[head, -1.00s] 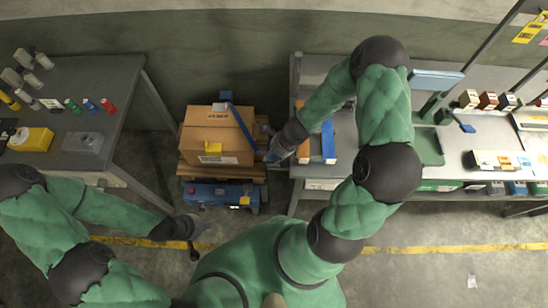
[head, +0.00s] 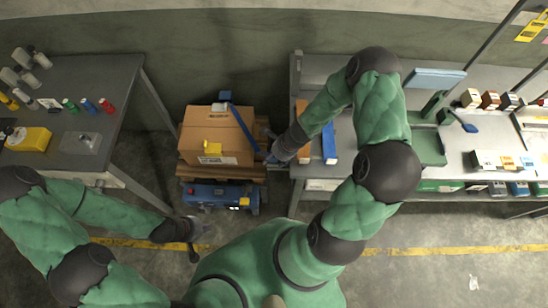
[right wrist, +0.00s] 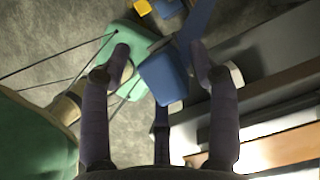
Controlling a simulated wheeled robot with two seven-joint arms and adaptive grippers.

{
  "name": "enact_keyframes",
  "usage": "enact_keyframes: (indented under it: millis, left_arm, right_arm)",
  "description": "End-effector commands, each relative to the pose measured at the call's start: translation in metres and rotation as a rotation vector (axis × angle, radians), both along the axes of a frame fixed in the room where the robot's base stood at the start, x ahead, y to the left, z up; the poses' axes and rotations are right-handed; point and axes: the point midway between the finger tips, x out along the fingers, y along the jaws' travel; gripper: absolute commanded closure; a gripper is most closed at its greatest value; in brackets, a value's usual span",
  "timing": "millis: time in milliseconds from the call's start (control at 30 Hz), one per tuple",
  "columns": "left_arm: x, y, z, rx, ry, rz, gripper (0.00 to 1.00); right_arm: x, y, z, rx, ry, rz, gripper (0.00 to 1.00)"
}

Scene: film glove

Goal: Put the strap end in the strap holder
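A blue strap (head: 241,122) runs over the top of the cardboard box (head: 190,130) and down toward its right side. Its lower end reaches my right gripper (head: 268,157), beside the box's right edge. In the right wrist view, a blue block-like piece (right wrist: 165,78), seemingly the strap end, lies between the fingers of my right gripper (right wrist: 160,62). A gap shows on its left; the right finger is close to blue material. I cannot pick out the strap holder for certain. My left gripper (head: 192,230) hangs low, left of my body; its fingers are unclear.
A grey table (head: 100,75) is at the left. A workbench (head: 455,145) with small boxes is at the right, close to my right gripper.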

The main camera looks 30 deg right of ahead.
Motion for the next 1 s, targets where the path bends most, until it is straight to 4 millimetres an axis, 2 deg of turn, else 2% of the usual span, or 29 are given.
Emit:
enact_keyframes:
  millis: [367, 800, 1000]
  left_arm:
    - [0.0, 0.0, 0.006, 0.0, 0.0, 0.0, 1.0]
    - [0.0, 0.0, 0.043, 0.0, 0.0, 0.0, 1.0]
    - [0.0, 0.0, 0.054, 0.0, 0.0, 0.0, 1.0]
  right_arm:
    - [0.0, -0.001, 0.007, 0.0, 0.0, 0.0, 0.39]
    - [-0.018, -0.027, 0.085, 0.0, 0.0, -0.001, 0.39]
    - [-0.024, -0.035, 0.108, 0.0, -0.001, 0.0, 0.39]
